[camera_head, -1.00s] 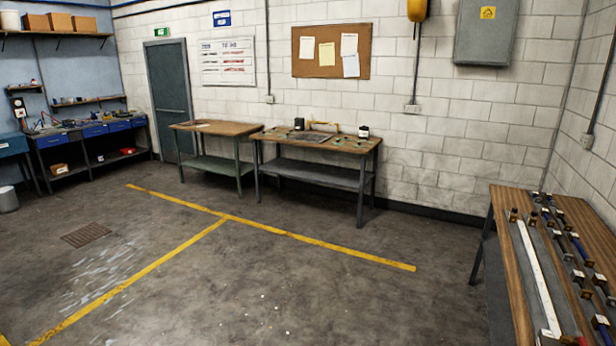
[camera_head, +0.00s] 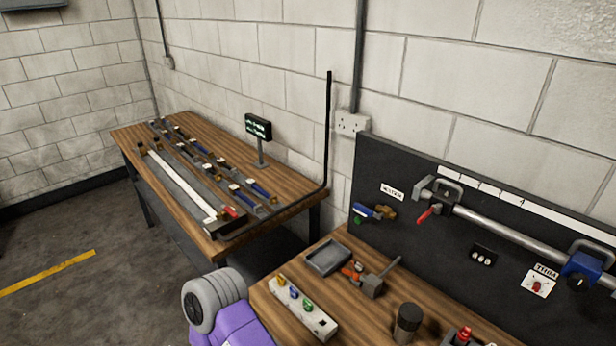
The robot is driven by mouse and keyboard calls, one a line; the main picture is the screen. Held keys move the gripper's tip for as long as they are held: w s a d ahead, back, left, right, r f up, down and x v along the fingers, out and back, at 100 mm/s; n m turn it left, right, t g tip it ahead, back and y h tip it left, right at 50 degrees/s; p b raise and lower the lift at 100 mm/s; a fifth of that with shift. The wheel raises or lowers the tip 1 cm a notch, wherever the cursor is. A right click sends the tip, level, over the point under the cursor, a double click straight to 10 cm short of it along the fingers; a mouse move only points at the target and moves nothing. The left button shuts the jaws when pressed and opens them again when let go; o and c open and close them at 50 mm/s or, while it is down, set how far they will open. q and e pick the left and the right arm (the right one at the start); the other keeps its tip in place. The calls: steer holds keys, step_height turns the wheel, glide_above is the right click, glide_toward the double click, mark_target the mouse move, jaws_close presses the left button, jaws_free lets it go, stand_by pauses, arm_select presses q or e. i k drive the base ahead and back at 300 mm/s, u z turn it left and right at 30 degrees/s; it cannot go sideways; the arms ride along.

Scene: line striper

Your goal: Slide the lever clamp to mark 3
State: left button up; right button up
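A grey clamp with a red lever (camera_head: 424,216) sits near the left end of a round silver rail (camera_head: 510,236) on a dark upright panel. I take it to be the lever clamp. A white scale strip (camera_head: 488,191) runs above the rail; its marks are small, and I cannot clearly read a 3. A blue block (camera_head: 580,268) sits on the rail farther right, near the picture's edge. Neither gripper shows; only a purple and grey part of my arm is visible at the bottom.
The near bench holds a grey tray (camera_head: 328,258), a mallet-like tool (camera_head: 372,283), a white block with coloured knobs (camera_head: 302,308) and a dark cylinder (camera_head: 407,322). A second bench (camera_head: 135,136) at left carries long rails and a small display (camera_head: 258,128). Floor at left is clear.

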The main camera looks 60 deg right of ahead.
mark_target(449, 200)
steer(key=k, duration=0.5)
steer(key=u, duration=0.75)
steer(key=i, duration=0.7)
steer(key=z, duration=3.9)
